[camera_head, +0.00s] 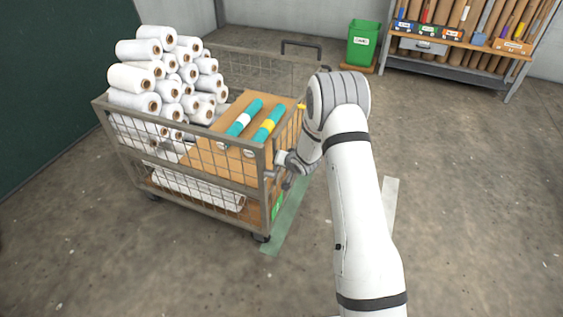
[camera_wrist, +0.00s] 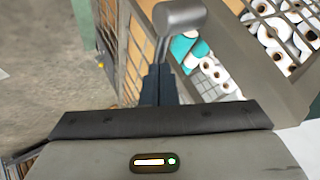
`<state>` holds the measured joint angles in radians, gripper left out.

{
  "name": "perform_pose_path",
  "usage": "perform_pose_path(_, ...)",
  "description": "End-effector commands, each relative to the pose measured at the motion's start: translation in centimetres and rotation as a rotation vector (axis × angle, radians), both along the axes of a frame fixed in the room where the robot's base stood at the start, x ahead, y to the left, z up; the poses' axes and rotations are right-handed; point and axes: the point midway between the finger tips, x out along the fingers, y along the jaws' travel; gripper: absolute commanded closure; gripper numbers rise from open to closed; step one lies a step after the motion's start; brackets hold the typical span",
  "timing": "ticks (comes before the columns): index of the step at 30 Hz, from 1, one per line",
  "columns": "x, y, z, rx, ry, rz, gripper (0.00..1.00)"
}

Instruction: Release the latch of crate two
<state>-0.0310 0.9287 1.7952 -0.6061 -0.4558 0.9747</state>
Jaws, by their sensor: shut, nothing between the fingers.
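A wheeled mesh crate (camera_head: 205,190) with a grey metal frame stands left of my arm in the head view; I cannot read a number on it. My gripper (camera_head: 287,184) is at its front right corner post. In the wrist view my dark fingers (camera_wrist: 160,84) are shut and empty. A grey metal lever with a thick rounded knob (camera_wrist: 180,15) shows just beyond the fingertips, close to the crate's frame (camera_wrist: 250,50). It looks like the latch handle. I cannot tell whether the fingers touch it.
White rolls (camera_head: 150,77) are piled in the crate's left part; teal rolls (camera_head: 268,124) lie on a brown board at right. A green bin (camera_head: 362,43) and a shelf rack (camera_head: 450,80) stand behind. The floor right of my arm is clear.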

Motion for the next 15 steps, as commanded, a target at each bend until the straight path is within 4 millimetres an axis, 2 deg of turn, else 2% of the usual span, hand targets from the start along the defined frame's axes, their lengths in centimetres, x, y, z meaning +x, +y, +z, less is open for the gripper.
perform_pose_path(15,-0.55,0.25,-0.05,-0.001,0.000,0.002,1.00)
